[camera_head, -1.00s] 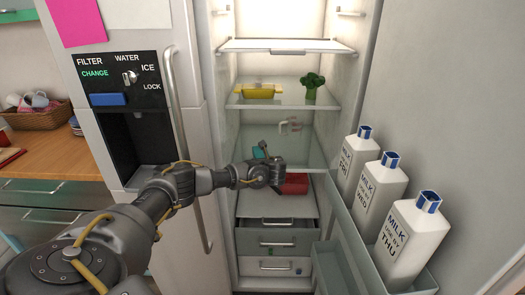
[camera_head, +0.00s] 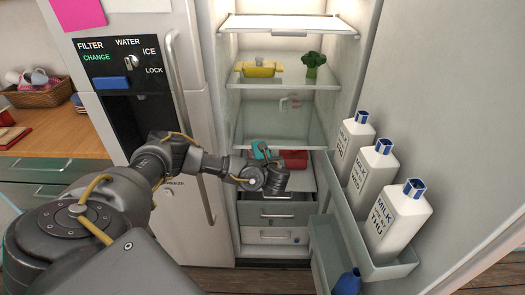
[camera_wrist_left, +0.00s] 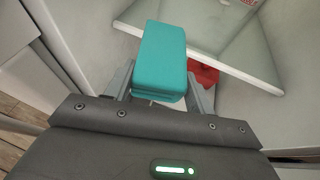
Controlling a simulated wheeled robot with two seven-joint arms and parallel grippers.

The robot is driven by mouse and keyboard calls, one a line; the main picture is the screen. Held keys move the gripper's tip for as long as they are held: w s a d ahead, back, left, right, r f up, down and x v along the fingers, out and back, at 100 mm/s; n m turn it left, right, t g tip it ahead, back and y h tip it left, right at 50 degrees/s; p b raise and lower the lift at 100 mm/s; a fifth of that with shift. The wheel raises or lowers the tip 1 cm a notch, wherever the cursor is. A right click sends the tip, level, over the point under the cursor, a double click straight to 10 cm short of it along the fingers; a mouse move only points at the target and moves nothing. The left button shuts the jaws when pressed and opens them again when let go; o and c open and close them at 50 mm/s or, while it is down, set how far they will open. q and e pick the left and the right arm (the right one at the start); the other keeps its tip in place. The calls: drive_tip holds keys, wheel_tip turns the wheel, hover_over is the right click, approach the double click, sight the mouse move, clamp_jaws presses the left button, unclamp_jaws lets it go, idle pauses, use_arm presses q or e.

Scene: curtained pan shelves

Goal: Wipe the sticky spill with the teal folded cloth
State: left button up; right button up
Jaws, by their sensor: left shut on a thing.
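My left gripper (camera_wrist_left: 160,88) is shut on the teal folded cloth (camera_wrist_left: 161,55), which sticks out beyond the fingers in the left wrist view. In the head view the cloth (camera_head: 260,149) shows as a small teal patch past my left gripper (camera_head: 262,162), inside the open fridge and left of a red item. The wrist partly hides it. I cannot make out the sticky spill in either view. I cannot tell whether the cloth touches a surface. My right gripper is not in view.
The red item (camera_head: 294,158) lies at the back of the low shelf; it also shows in the left wrist view (camera_wrist_left: 205,75). Above are a yellow dish (camera_head: 259,70) and broccoli (camera_head: 314,64). Milk bottles (camera_head: 398,220) stand in the open door at the right. Drawers (camera_head: 272,213) lie below.

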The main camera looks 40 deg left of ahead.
use_arm(q)
drive_tip(key=s+d, duration=0.1)
drive_tip(key=s, duration=0.1)
drive_tip(key=s+d+p, duration=0.1)
drive_tip(key=s+d, duration=0.1)
drive_tip(key=shift+s+d, duration=0.3)
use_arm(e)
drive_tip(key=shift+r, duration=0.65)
use_arm(q)
drive_tip(key=shift+w, duration=0.1)
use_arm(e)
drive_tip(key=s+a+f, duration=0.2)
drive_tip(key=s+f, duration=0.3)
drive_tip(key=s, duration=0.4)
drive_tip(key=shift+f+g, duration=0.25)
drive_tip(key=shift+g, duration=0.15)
